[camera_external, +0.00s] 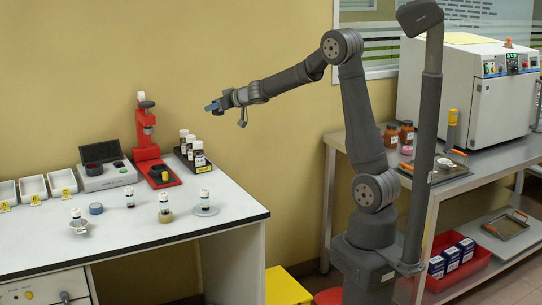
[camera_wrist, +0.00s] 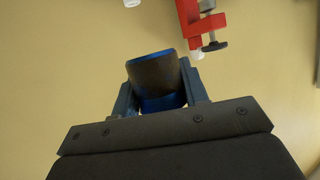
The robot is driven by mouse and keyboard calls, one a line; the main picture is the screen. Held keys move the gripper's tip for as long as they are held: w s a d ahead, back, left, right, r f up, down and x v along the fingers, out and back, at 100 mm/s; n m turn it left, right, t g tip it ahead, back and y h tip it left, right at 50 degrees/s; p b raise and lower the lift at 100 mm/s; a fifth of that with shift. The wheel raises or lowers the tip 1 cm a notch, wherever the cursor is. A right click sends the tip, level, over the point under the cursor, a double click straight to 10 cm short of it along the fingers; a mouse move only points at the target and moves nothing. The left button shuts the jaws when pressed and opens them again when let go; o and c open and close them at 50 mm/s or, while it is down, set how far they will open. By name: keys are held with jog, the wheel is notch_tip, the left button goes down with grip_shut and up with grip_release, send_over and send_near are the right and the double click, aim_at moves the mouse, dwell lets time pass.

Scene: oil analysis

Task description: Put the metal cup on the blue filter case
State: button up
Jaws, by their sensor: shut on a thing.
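My gripper (camera_external: 213,106) is raised in the air before the yellow wall, above and to the right of the white table's back edge. In the wrist view, my gripper (camera_wrist: 162,92) is shut on a short dark cylinder with a brownish sheen and blue along its edges. It appears to be the metal cup (camera_wrist: 153,74), tilted in this view; its inside cannot be made out. A small round blue piece, which looks like the blue filter case (camera_external: 96,208), lies on the table at the front left. It is well apart from my gripper.
A red stand (camera_external: 146,145), a grey device (camera_external: 106,177) and a black rack of bottles (camera_external: 194,156) line the table's back.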

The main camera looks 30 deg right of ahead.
jog(key=w+a+n+g+y, duration=0.1)
jog(key=a+n+g+y, duration=0.15)
jog(key=a, duration=0.95)
jog(key=n+g+y, duration=0.4)
jog(key=n+g, duration=0.1)
jog(key=n, duration=0.1)
send_over(93, 206)
notch_tip(93, 206, down, 16)
jog(key=shift+w+f, duration=0.15)
jog(key=shift+f, duration=2.05)
